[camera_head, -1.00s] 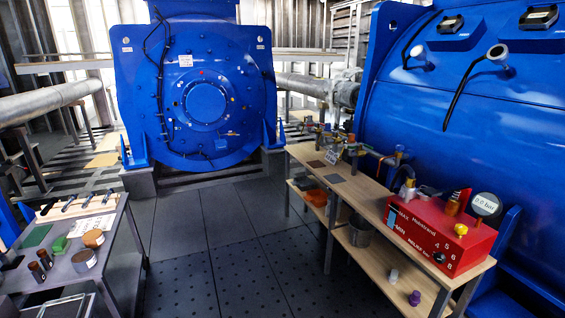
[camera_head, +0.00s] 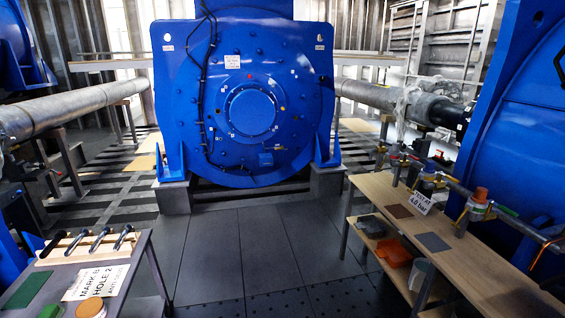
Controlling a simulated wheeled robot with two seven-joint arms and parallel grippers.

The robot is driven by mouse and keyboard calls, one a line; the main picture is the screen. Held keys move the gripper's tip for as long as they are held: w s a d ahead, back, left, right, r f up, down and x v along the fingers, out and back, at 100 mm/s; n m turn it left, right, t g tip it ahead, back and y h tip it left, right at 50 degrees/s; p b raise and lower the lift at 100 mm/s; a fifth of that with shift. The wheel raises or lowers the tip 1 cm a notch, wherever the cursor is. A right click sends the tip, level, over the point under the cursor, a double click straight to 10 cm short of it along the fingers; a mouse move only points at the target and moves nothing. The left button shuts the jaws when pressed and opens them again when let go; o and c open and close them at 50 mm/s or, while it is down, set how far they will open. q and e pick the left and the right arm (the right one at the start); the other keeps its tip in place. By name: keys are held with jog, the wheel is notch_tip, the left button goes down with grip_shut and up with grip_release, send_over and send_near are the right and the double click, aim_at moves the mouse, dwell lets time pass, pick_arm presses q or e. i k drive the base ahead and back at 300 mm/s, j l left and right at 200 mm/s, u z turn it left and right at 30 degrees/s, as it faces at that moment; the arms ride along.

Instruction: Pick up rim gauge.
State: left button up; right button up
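I cannot tell for certain which thing is the rim gauge. Three dark-handled metal tools lie in a wooden rack (camera_head: 82,245) on the grey table (camera_head: 140,262) at the lower left; whether one is the gauge is not clear. A large blue motor (camera_head: 290,125) with a round hub (camera_head: 250,112) stands at the back centre. Neither my left nor my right gripper is in view.
The left table also holds a white sign (camera_head: 95,284), a green mat (camera_head: 26,290) and a round orange-topped piece (camera_head: 90,307). A wooden bench (camera_head: 455,245) with valves and an orange bin (camera_head: 394,253) stands right. Dark floor (camera_head: 240,255) between them is clear.

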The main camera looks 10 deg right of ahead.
aim_at(439, 158)
jog(key=i+z, duration=0.2)
jog(key=i, duration=0.45)
jog(key=i+z, duration=0.2)
jog(key=i, duration=0.45)
jog(key=i+j+z, duration=0.1)
jog(key=i+z, duration=0.15)
jog(key=i, duration=0.4)
jog(key=i+z, duration=0.3)
jog(key=i, duration=0.2)
jog(key=i+j+z, duration=0.65)
jog(key=i, duration=0.3)
jog(key=i+j+z, duration=0.3)
jog(key=i+z, duration=0.15)
jog(key=i+j+z, duration=0.6)
jog(key=j, duration=0.3)
jog(key=j+z, duration=0.2)
jog(key=j, duration=0.3)
